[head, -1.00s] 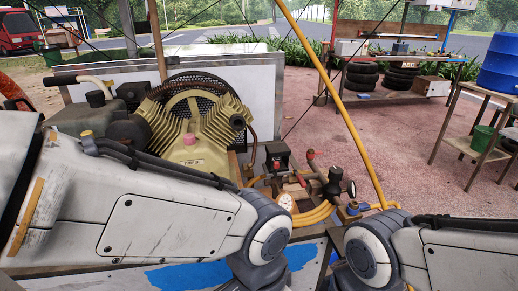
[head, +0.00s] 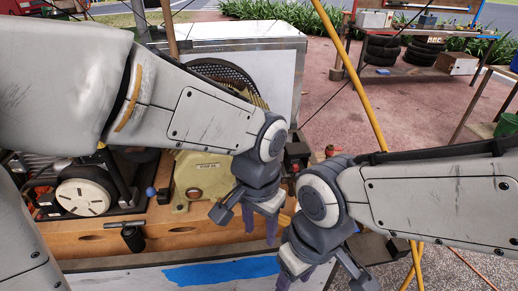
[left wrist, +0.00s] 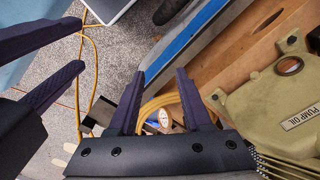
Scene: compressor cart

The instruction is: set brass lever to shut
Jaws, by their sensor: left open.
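I cannot make out the brass lever in any current view; my arms cover most of the valve area in the head view. A dark fitting (head: 297,152) and a red handle (head: 330,151) show just behind my arms. My left gripper (head: 259,228) points down in front of the pump, its fingers apart and empty. In the left wrist view my left gripper (left wrist: 160,90) is open above a yellow hose (left wrist: 153,104) and a round gauge (left wrist: 165,118). My right gripper (head: 297,282) is close by at the lower right; its two separated fingers also show in the left wrist view (left wrist: 80,46).
The tan pump (head: 200,178) stands on a wooden deck (head: 170,240) with blue tape (head: 220,271) at its front. A slanted yellow pole (head: 370,100) rises behind my right arm. Paved floor (head: 440,120) lies open to the right.

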